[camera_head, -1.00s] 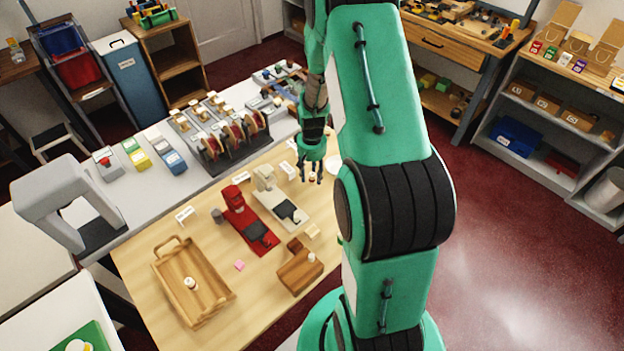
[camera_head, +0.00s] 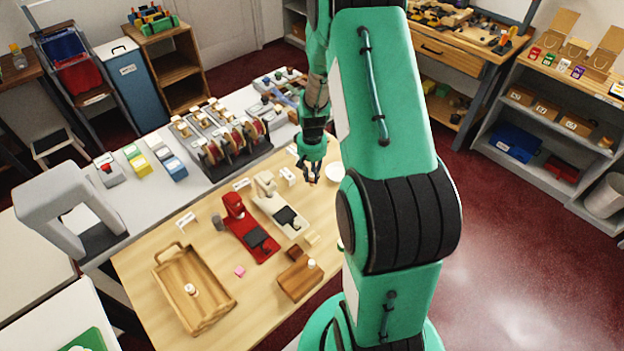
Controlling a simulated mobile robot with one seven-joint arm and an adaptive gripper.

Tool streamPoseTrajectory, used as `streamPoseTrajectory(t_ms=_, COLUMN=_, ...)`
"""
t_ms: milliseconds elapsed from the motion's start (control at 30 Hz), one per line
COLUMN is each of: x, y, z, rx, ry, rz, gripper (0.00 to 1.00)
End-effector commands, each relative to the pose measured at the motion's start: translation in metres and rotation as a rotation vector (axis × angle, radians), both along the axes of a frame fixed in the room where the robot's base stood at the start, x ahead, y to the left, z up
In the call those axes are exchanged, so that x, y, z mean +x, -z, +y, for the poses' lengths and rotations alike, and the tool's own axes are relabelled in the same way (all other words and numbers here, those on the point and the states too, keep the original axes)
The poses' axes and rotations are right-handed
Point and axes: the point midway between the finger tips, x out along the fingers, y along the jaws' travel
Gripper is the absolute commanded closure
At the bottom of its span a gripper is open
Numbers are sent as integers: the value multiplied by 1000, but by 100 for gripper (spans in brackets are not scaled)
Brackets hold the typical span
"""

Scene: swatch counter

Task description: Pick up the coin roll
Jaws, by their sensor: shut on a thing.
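My gripper (camera_head: 311,176) hangs fingers down over the far right part of the wooden counter, left of my green arm. It is shut on the coin roll, which shows only as a tiny pale and reddish spot between the fingertips. The fingers hide most of it. I cannot tell whether it touches the counter.
A white dish (camera_head: 335,172) stands just right of my gripper, partly behind my arm. A cream stand (camera_head: 268,187) and a red stand (camera_head: 235,208) are to the left. A wooden tray (camera_head: 222,300) and a wooden block (camera_head: 297,280) are nearer.

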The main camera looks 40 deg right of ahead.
Motion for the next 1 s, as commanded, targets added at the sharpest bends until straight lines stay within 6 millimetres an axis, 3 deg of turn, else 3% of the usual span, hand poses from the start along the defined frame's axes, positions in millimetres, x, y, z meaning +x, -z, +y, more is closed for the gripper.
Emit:
streamPoseTrajectory(t_ms=700, x=-111, y=-16, z=65, rx=0, ry=0, rz=-1, gripper=100)
streamPoseTrajectory(t_ms=1000, x=-135, y=-18, z=79, rx=0, ry=0, rz=0, gripper=100)
